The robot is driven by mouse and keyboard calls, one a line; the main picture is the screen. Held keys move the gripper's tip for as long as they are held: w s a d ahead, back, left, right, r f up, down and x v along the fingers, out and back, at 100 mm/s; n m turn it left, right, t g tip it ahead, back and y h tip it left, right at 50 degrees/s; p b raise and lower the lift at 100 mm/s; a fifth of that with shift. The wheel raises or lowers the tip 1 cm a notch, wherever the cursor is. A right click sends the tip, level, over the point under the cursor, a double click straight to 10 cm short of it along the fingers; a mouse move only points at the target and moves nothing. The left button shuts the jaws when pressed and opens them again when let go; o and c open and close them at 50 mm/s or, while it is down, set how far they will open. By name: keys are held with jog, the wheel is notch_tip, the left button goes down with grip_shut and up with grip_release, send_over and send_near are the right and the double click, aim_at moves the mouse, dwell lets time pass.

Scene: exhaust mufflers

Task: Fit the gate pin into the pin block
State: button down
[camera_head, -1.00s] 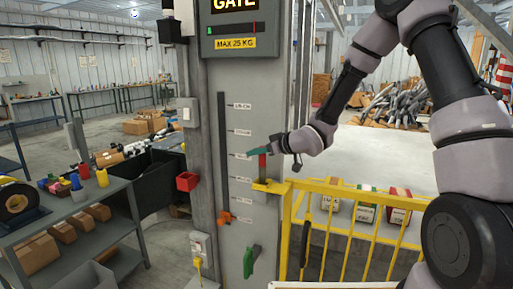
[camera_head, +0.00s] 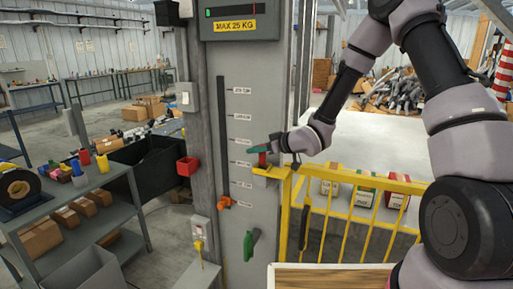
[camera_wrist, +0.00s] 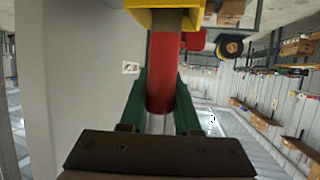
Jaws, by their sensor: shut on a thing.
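The red gate pin (camera_head: 262,160) stands roughly upright in my gripper (camera_head: 258,149), just above the yellow pin block (camera_head: 270,173) on the gate post. In the wrist view the green fingers (camera_wrist: 160,104) are shut on the red part of the pin (camera_wrist: 165,72). A grey shank (camera_wrist: 164,32) runs from the red part to the yellow block (camera_wrist: 138,6) at the top edge. The pin's tip and the block's hole are hidden, so I cannot tell how deep the pin sits.
The yellow gate railing (camera_head: 345,208) runs right from the block. A grey post (camera_head: 232,130) with labels stands behind. An orange knob (camera_head: 226,202) and a green handle (camera_head: 250,244) are lower on it. A red bin (camera_head: 187,166) hangs to the left.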

jog(key=c, duration=0.5)
grip_release()
jog(key=shift+c, duration=0.2)
jog(key=v, duration=1)
jog(key=shift+s+d, duration=0.25)
jog(key=shift+d, duration=0.05)
jog(key=shift+r, duration=0.1)
